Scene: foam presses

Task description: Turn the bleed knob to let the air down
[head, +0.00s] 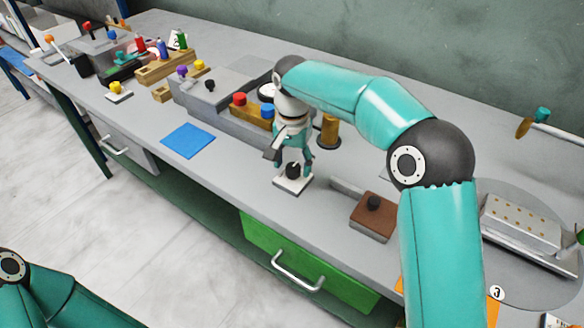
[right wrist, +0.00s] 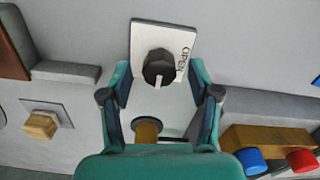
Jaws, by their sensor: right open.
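The bleed knob (head: 292,170) is a black round knob on a white plate (head: 288,186) on the bench. In the right wrist view the knob (right wrist: 159,68) has a white pointer line, and its plate (right wrist: 150,35) carries the word OPEN to the right of the knob. My right gripper (head: 291,158) points down just above the knob. In the right wrist view its open fingers (right wrist: 161,82) stand on either side of the knob with gaps between; I see no contact. My left gripper is out of view.
A brown block with a black knob (head: 373,215) lies right of the plate. A wooden block with red and blue buttons (head: 250,110) stands behind left, and a brass cylinder (head: 329,132) behind right. A blue mat (head: 187,140) lies left, with clear bench around it.

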